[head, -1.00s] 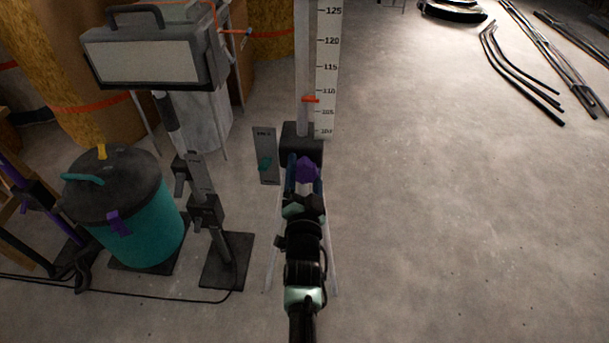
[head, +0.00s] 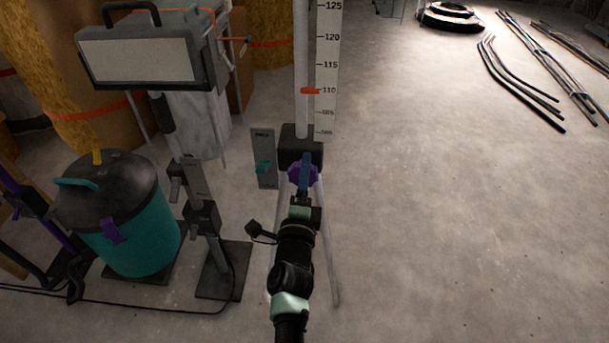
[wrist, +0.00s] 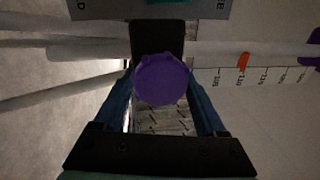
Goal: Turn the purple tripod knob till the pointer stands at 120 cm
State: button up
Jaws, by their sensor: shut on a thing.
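The purple tripod knob (head: 303,175) sits on the front of the tripod's black block (head: 301,148). My gripper (head: 304,172) is shut on the knob, turned so that one finger shows in front of it in the head view. In the wrist view the round knob (wrist: 161,80) lies between the two blue fingers of my gripper (wrist: 162,98). The orange pointer (head: 310,91) stands at about 110 on the white upright scale (head: 327,62). It also shows in the wrist view as a small orange mark (wrist: 243,62) beside the scale.
A grey panel with a teal lever (head: 263,167) stands just left of the block. Further left are a work lamp (head: 140,59) on a stand and a teal bin (head: 139,230). The floor to the right is clear, with pipes (head: 520,85) far back.

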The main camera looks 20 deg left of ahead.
jog(key=m+h, duration=0.1)
jog(key=m, duration=0.6)
jog(key=m+p, duration=0.1)
jog(key=m, duration=0.5)
jog(key=shift+a+m+h, duration=0.1)
jog(key=shift+m+h, duration=0.3)
jog(key=m+p, duration=0.1)
jog(key=m, duration=0.4)
jog(key=shift+g, duration=0.4)
jog(key=m+p, duration=0.2)
jog(key=m, duration=0.4)
jog(key=shift+a+g, duration=0.1)
jog(key=shift+g, duration=0.3)
jog(key=m+p, duration=0.1)
jog(key=m, duration=0.4)
jog(key=shift+s+r+y, duration=0.1)
jog(key=shift+y, duration=0.3)
jog(key=m+y+p, duration=0.1)
jog(key=m+p, duration=0.2)
jog(key=m, duration=0.3)
jog(key=shift+r+g, duration=0.1)
jog(key=shift+g, duration=0.3)
jog(key=m+p, duration=0.4)
jog(key=m, duration=0.2)
jog(key=shift+r+y, duration=0.1)
jog(key=shift+y, duration=0.3)
jog(key=m+p, duration=0.3)
jog(key=m, duration=0.2)
jog(key=shift+y, duration=0.4)
jog(key=shift+m+t, duration=0.3)
